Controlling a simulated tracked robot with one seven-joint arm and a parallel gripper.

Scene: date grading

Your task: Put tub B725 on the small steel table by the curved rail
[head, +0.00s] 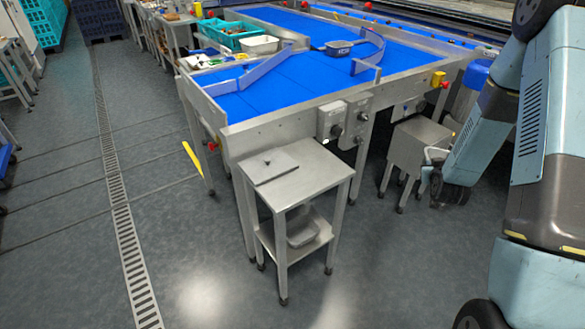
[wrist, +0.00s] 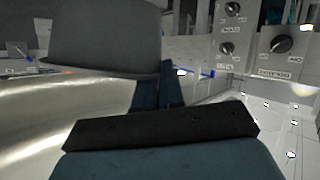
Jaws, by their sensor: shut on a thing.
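A small steel table (head: 313,181) stands in front of the blue belt, with a flat grey plate (head: 270,167) on its top. A grey tub (head: 302,231) sits on its lower shelf. A second small steel table (head: 423,138) stands to the right, partly beside my arm. A dark tub (head: 340,47) with a small unreadable label is on the belt by the curved rail (head: 370,55). My gripper (head: 437,165) is low by the right table. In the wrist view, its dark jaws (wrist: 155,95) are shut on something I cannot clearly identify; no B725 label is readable.
The blue belt (head: 290,80) has control boxes (head: 335,121) on its front side; knobs (wrist: 281,44) show close in the wrist view. A turquoise crate (head: 230,36) and a white tub (head: 260,45) stand at the back. The floor at front left is clear.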

